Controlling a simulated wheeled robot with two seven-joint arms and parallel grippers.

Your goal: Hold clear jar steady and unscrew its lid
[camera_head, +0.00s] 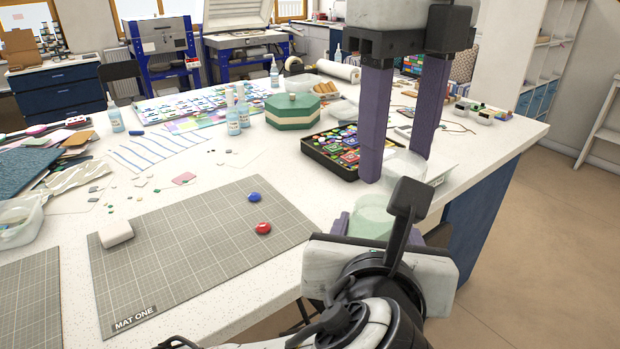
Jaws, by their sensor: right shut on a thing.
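The clear jar (371,222), pale green and see-through, stands low at the table's right front edge. My left gripper (377,228) comes up from below, with one purple finger against the jar's left side. I cannot tell whether the lid still touches the jar.
A black tray of coloured pieces (312,152) is just left of my right gripper, with a green octagonal box (292,112) behind. A gridded mat (190,245) bears a red piece (263,228), a blue piece (254,197) and a white roll (115,232). The mat's middle is clear.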

